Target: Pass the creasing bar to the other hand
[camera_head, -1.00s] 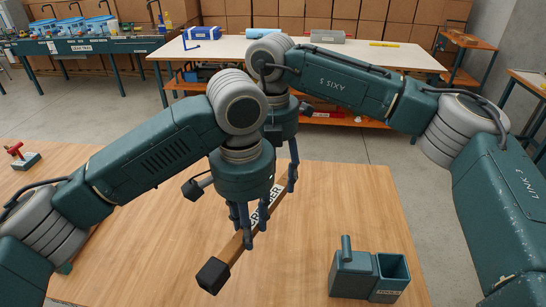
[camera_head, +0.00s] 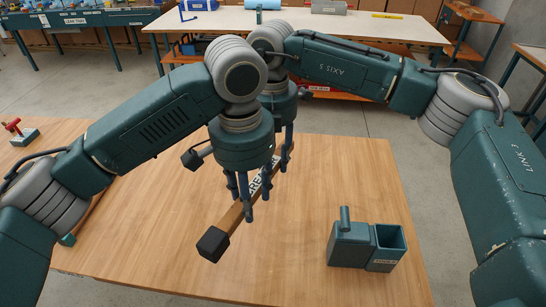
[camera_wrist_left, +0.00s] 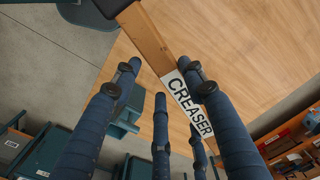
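The creasing bar (camera_head: 232,218) is a brown wooden bar with a black end cap and a white CREASER label; it slants from lower left to upper right in the head view. It also shows in the left wrist view (camera_wrist_left: 149,42), running past the fingers. My left gripper (camera_head: 247,195) points down over the bar's middle, fingers on both sides. In the wrist view its fingers (camera_wrist_left: 160,80) are spread, with a gap between the left finger and the bar. My right gripper (camera_head: 288,142) is behind, at the bar's far end, largely hidden by the left one; its grip cannot be made out.
A teal holder with an open box (camera_head: 368,247) stands on the wooden table (camera_head: 310,275) at the right. A small red-topped fixture (camera_head: 20,132) is at the far left. The table front is clear. A white bench (camera_head: 340,27) stands behind.

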